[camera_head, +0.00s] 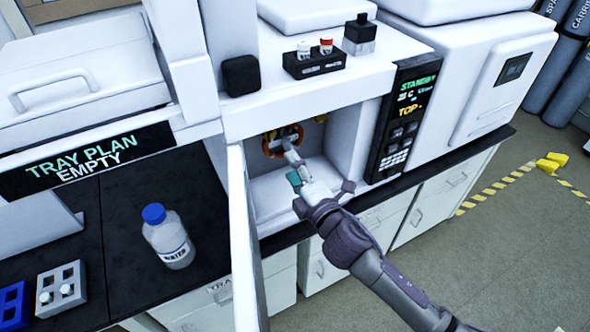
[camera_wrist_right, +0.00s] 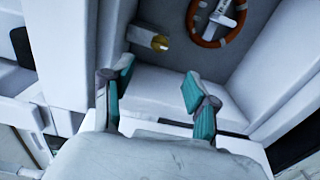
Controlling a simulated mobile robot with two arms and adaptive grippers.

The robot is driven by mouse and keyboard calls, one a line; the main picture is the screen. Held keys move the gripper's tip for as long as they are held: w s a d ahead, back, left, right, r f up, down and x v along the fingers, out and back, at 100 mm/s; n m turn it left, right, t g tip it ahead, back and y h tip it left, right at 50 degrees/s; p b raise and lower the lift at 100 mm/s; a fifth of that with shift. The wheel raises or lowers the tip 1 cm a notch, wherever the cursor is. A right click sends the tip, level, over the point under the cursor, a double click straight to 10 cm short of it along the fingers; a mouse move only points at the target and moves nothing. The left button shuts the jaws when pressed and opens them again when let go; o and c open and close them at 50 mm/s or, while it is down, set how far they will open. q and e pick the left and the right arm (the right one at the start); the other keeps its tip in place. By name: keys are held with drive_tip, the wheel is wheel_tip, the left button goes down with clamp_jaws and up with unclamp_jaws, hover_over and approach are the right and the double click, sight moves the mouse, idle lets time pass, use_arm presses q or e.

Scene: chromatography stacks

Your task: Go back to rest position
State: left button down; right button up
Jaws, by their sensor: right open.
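My right gripper (camera_head: 298,180) reaches into the mouth of an open white compartment (camera_head: 340,130). In the right wrist view its two teal-padded fingers (camera_wrist_right: 157,86) stand apart with nothing between them. An orange-brown ring (camera_head: 283,141) with a pale fitting across it is at the back wall; it also shows at the top of the wrist view (camera_wrist_right: 213,22), beyond the fingers and apart from them. The compartment's door (camera_head: 244,245) stands open at the left of my right arm. My left gripper is not in view.
A display panel (camera_head: 405,110) reading STANDBY borders the compartment on the right. A small black rack (camera_head: 313,66) with two vials stands on top. A blue-capped water bottle (camera_head: 170,240) and blue and grey racks (camera_head: 60,287) are on the dark bench. Floor shows at right.

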drive_tip(key=shift+s+d, duration=0.1)
drive_tip(key=shift+s, duration=0.15)
drive_tip(key=shift+f, duration=0.1)
drive_tip(key=s+d+f+m+g+h+b, duration=0.1)
drive_tip(key=d+f+m+g+h, duration=0.15)
drive_tip(key=f, duration=0.85)
drive_tip(key=d+f+m+g+h, duration=0.1)
drive_tip(key=d+f+m, duration=0.25)
drive_tip(key=f, duration=0.75)
drive_tip(key=s+d+f+m+g+h, duration=0.1)
drive_tip(key=s+d+f+m+g, duration=0.15)
drive_tip(key=s+f, duration=0.4)
drive_tip(key=s+d+f+m+g+h, duration=0.1)
drive_tip(key=s+d+f+m, duration=0.2)
drive_tip(key=f, duration=0.7)
drive_tip(key=s+d+f+m+g+h+b, duration=0.1)
drive_tip(key=s+d+f+m+g, duration=0.15)
drive_tip(key=s+f, duration=0.65)
drive_tip(key=s+d+f+m+g+b, duration=0.1)
drive_tip(key=s+d+f+m+g, duration=0.15)
drive_tip(key=s+f, duration=0.6)
drive_tip(key=s+d+f+m+g, duration=0.1)
drive_tip(key=s+f+m, duration=0.1)
drive_tip(key=s, duration=0.8)
drive_tip(key=s+d+f+m+g, duration=0.1)
drive_tip(key=s+f+g, duration=0.1)
drive_tip(key=s, duration=0.8)
drive_tip(key=shift+d+m+g, duration=0.15)
drive_tip(key=shift+m+g, duration=0.15)
drive_tip(key=shift+m, duration=0.05)
